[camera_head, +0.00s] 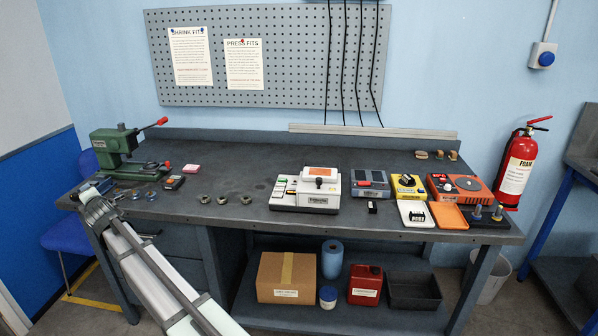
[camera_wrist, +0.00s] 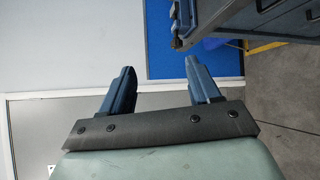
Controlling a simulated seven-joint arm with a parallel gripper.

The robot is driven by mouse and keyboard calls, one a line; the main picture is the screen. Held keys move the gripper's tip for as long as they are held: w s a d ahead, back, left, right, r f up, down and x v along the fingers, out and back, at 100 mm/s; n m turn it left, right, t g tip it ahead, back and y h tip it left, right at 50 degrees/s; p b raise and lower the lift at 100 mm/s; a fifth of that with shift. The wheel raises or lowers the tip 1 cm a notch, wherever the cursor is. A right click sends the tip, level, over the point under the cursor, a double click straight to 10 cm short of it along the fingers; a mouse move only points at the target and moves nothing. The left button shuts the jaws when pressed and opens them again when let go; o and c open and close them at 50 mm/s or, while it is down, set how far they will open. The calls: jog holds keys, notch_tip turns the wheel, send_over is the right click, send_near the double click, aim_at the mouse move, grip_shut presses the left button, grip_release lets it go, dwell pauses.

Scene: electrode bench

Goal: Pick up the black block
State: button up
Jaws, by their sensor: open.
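A small black block (camera_head: 372,207) stands on the bench top (camera_head: 250,183) near its front edge, right of the white machine and in front of a grey-blue device. My gripper (camera_head: 92,189) is at the far left end of the bench, well apart from the block. In the wrist view my gripper (camera_wrist: 159,70) has its two fingers spread with nothing between them. That view shows wall, floor and a bench corner, and not the block.
A white machine (camera_head: 312,190) stands left of the block. A white tray (camera_head: 416,214) and an orange tray (camera_head: 450,217) lie to its right. A green press (camera_head: 115,145), metal rings and a dark red-ended item (camera_head: 174,183) are on the left. The bench's middle-left is fairly clear.

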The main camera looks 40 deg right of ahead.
notch_tip(320, 180, up, 15)
jog(key=w+n+t, duration=0.2)
jog(key=w, duration=0.1)
jog(key=w+d+r, duration=0.1)
jog(key=d+r, duration=0.3)
jog(key=d, duration=0.2)
jog(key=s+d+f+m+g+h, duration=0.15)
jog(key=d+m, duration=0.25)
jog(key=d, duration=1.2)
jog(key=s+d+f+m+g+h, duration=0.1)
jog(key=d+f+m+g+h, duration=0.25)
jog(key=d, duration=1.25)
jog(key=s+d+f+m+g+h, duration=0.15)
jog(key=d+m, duration=0.35)
jog(key=d, duration=1)
jog(key=m+g+y, duration=0.4)
jog(key=m+g, duration=0.4)
jog(key=m, duration=0.8)
send_over(409, 177)
jog(key=s, duration=0.2)
jog(key=shift+t+h, duration=0.25)
jog(key=f, duration=1.4)
jog(key=shift+a+f, duration=0.3)
jog(key=shift+a, duration=0.05)
jog(key=shift+x, duration=2.65)
jog(key=shift+s+a, duration=0.1)
jog(key=shift+a, duration=0.05)
